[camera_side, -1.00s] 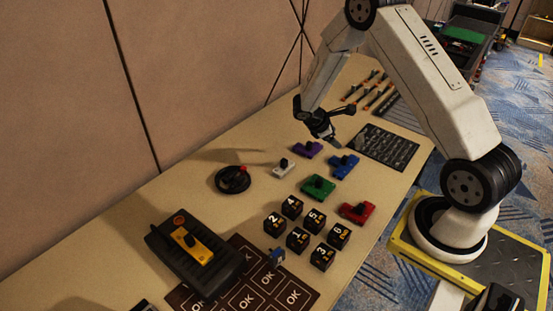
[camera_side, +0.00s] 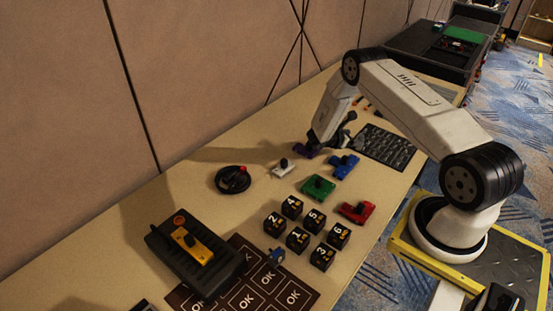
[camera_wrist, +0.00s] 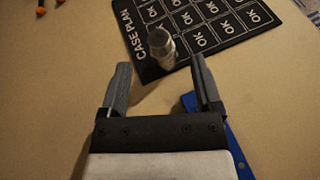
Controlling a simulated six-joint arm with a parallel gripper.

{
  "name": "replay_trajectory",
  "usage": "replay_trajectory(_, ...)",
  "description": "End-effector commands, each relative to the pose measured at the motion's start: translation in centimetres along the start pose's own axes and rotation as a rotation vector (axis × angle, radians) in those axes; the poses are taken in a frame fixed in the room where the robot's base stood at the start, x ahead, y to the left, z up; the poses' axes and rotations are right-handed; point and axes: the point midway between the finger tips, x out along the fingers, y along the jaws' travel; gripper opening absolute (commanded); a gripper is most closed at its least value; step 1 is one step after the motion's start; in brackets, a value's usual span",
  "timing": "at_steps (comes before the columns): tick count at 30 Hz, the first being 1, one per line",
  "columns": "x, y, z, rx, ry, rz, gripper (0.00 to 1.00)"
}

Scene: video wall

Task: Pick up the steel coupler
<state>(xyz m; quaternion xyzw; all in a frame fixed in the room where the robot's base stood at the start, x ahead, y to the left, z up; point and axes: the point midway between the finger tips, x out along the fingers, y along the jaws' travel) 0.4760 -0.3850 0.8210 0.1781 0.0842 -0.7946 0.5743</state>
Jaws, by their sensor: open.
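The steel coupler (camera_wrist: 160,46) is a small silvery cylinder with a narrower top. In the wrist view it stands on the edge of the dark CASE PLAN mat (camera_wrist: 235,27), beside the lettering. My gripper (camera_wrist: 160,65) is open, with one finger to the left of the coupler and one to the right. The coupler is just ahead of the fingertips, in line with the gap, and I see no contact. In the side view my gripper (camera_side: 346,131) is low over the table near the mat (camera_side: 390,148); I cannot make out the coupler clearly there.
A blue block (camera_side: 344,166) lies close to my gripper and shows under the right finger in the wrist view (camera_wrist: 236,153). A purple block (camera_side: 303,152) is partly hidden by my arm. White (camera_side: 284,168), green (camera_side: 318,187) and red (camera_side: 357,212) blocks lie nearer the camera.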

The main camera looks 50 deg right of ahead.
Motion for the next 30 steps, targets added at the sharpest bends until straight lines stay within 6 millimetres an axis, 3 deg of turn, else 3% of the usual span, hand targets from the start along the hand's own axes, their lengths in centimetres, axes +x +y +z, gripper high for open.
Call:
replay_trajectory(9,2.3,-0.1,0.0,0.001,0.001,-0.002,0.82)
replay_trajectory(19,3.0,-0.1,-0.1,0.002,0.002,-0.002,0.82)
replay_trajectory(30,7.0,-0.1,-0.1,0.002,0.002,-0.003,0.82)
